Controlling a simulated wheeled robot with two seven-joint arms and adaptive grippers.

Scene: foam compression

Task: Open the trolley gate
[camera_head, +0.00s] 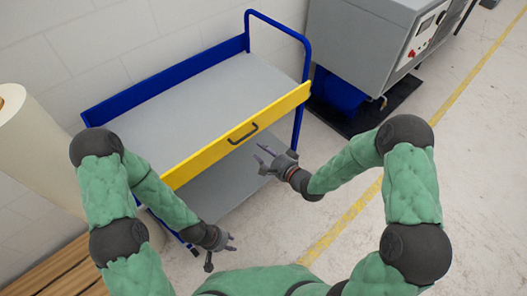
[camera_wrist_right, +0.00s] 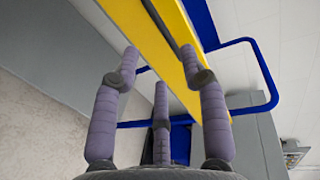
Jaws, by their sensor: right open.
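The trolley (camera_head: 180,105) has a blue frame and grey shelves. Its yellow gate (camera_head: 202,158) stands upright along the near long side of the top shelf. A dark handle (camera_head: 243,133) sits on the gate's outer face, right of its middle. My right gripper (camera_head: 262,159) is open and empty, just below and right of the handle and apart from it. In the right wrist view, the yellow gate (camera_wrist_right: 146,38) runs diagonally beyond the spread fingers (camera_wrist_right: 160,66). My left gripper (camera_head: 221,253) is open and empty, low in front of the trolley's lower shelf (camera_head: 225,183).
A grey machine (camera_head: 362,40) with a control panel stands right of the trolley on a dark base. A large pale roll (camera_head: 30,140) stands at the left, above wooden slats (camera_head: 55,272). The floor (camera_head: 340,160) to the right is clear, with a yellow line (camera_head: 352,212).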

